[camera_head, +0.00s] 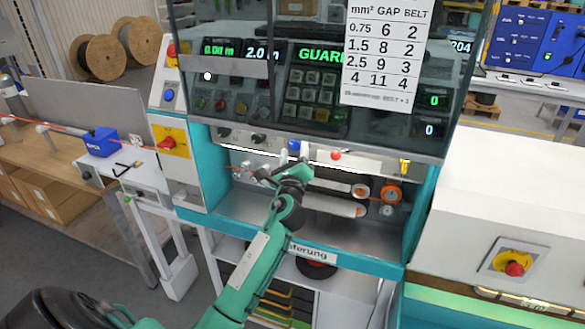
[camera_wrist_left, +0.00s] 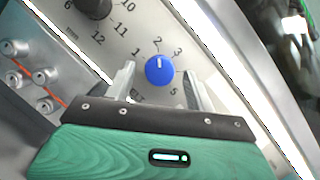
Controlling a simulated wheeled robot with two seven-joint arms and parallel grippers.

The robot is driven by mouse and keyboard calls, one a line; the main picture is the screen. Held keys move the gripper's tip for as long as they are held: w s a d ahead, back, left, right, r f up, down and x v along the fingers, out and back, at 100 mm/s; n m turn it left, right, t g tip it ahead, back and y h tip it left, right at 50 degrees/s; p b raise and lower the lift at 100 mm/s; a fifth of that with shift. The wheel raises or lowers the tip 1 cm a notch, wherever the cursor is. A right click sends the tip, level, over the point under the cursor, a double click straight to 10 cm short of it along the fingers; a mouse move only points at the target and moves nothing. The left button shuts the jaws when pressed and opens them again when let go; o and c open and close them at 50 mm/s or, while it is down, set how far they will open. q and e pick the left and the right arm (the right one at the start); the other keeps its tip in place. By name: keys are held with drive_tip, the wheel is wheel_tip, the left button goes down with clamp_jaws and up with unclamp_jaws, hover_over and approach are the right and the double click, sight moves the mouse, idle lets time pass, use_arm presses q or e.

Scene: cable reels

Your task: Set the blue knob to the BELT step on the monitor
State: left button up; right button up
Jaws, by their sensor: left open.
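The blue knob (camera_wrist_left: 160,70) sits on a grey panel with numbers around it. Its white mark points up at the 2; 1, 3 and 5 show nearby. The knob also shows in the head view (camera_head: 294,146). My left gripper (camera_wrist_left: 158,76) is open, one finger on each side of the knob; contact is not clear. It also shows in the head view (camera_head: 289,172), in front of the machine. The monitor (camera_head: 310,75) reads 0.0 m, 2.0 m and GUARD. A sheet (camera_head: 386,45) on it lists mm², GAP and BELT, with BELT values 2, 2, 3, 4. My right gripper is out of view.
A black knob (camera_wrist_left: 92,5) with 10, 11 and 12 stands beside the blue one. Metal fittings with an orange cable (camera_wrist_left: 30,75) lie left in the wrist view.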

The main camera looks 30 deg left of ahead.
use_arm(q)
drive_tip(key=b+v, duration=0.3)
drive_tip(key=v, duration=1)
drive_tip(key=shift+b, duration=0.35)
drive_tip(key=shift+f, duration=0.1)
drive_tip(key=w+d+f+n+g+h, duration=0.1)
drive_tip(key=d+f+g+h, duration=0.15)
drive_tip(key=f, duration=1.15)
drive_tip(key=w+d+f+n+g+h, duration=0.1)
drive_tip(key=f+n+g+h, duration=0.15)
drive_tip(key=f, duration=1.15)
drive_tip(key=s+d+f+n+g+h, duration=0.2)
drive_tip(key=s+f, duration=0.3)
drive_tip(key=f, duration=0.7)
drive_tip(key=s+d+f+n+g+h, duration=0.15)
drive_tip(key=s+f, duration=0.35)
drive_tip(key=f, duration=0.6)
drive_tip(key=s+d+f+n+g+h, duration=0.15)
drive_tip(key=s+f+n+g, duration=0.45)
drive_tip(key=s+f, duration=1.25)
drive_tip(key=s+f+n+g, duration=0.1)
drive_tip(key=s+f+n, duration=0.2)
drive_tip(key=s, duration=0.8)
drive_tip(key=s+f+n+g, duration=0.2)
drive_tip(key=s+f+n, duration=0.2)
drive_tip(key=s, duration=0.8)
drive_tip(key=shift+d, duration=0.35)
